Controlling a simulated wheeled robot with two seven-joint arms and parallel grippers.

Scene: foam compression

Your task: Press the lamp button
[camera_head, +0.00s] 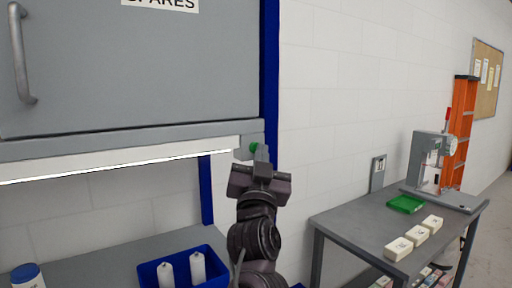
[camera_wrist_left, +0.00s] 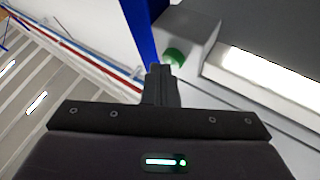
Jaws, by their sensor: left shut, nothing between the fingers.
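The lamp button is a small green knob (camera_head: 253,147) on the grey end block of the lamp under the cabinet. It also shows in the left wrist view (camera_wrist_left: 175,57), just beyond and to the right of my fingertips. The lamp (camera_head: 120,160) has a bright white strip along its underside. My left gripper (camera_head: 262,153) is shut and empty, its fingers pointing up beside the button. The fingertips (camera_wrist_left: 160,70) are very close to the button; I cannot tell whether they touch it. My right gripper is out of view.
A grey cabinet (camera_head: 140,60) hangs above the lamp, with a blue post (camera_head: 269,70) close by my gripper. Below are a blue bin (camera_head: 213,263) with white bottles and a workbench. A side table (camera_head: 360,222) at right holds a press, a green tray and white blocks.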

